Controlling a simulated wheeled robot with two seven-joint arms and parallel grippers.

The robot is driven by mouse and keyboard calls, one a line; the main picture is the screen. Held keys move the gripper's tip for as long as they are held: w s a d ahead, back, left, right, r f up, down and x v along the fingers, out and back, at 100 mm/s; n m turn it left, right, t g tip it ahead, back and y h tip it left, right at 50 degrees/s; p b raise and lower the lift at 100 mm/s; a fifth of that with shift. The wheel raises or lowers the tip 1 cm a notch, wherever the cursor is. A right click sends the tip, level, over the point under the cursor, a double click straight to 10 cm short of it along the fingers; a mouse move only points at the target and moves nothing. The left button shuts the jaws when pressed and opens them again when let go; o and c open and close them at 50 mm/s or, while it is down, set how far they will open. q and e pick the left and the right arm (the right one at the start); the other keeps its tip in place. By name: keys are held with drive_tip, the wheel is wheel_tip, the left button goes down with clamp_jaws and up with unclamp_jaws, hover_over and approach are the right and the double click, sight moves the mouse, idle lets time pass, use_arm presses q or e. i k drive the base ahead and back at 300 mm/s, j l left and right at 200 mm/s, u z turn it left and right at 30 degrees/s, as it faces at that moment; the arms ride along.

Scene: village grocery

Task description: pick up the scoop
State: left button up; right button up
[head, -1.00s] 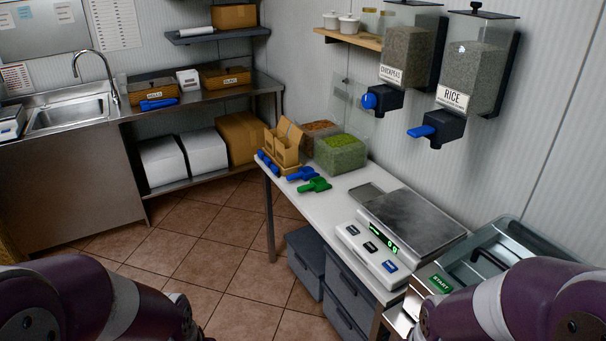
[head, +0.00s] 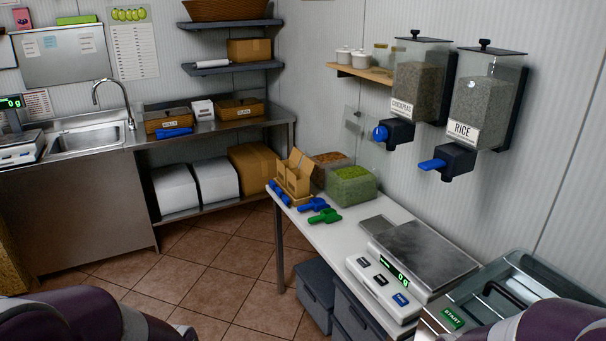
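A blue scoop (head: 313,205) lies on the white table (head: 347,227), in front of the clear bins. A green scoop (head: 325,216) lies just in front of it, close beside it. Another blue, scoop-like item (head: 174,132) lies on the steel counter at the back left. Only purple and white links of my two arms show at the bottom left and bottom right corners. Neither gripper is in the picture.
Behind the scoops stand a clear bin of green contents (head: 352,187) and a cardboard holder (head: 293,176). A scale (head: 415,255) and a machine with a START button (head: 500,300) fill the table's near end. Chickpea (head: 421,85) and rice (head: 484,105) dispensers hang above. The tiled floor (head: 215,275) left of the table is clear.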

sight(316, 203)
drive_tip(key=u, duration=0.15)
drive_tip(key=i+j+u, duration=0.3)
drive_tip(key=i+u, duration=0.6)
drive_tip(key=i, duration=0.25)
drive_tip(key=i+z, duration=0.15)
drive_tip(key=i, duration=0.45)
drive_tip(key=i+j+z, duration=0.2)
drive_tip(key=i, duration=0.35)
drive_tip(key=i+j+z, duration=0.15)
drive_tip(key=i, duration=0.4)
drive_tip(key=i+j+z, duration=0.15)
drive_tip(key=i+j, duration=0.25)
drive_tip(key=i, duration=0.15)
drive_tip(key=i+j+z, duration=0.2)
drive_tip(key=i+j, duration=0.15)
drive_tip(key=i, duration=0.2)
drive_tip(key=i+z, duration=0.1)
drive_tip(key=z, duration=2.7)
drive_tip(key=i+j, duration=0.3)
drive_tip(key=i, duration=0.2)
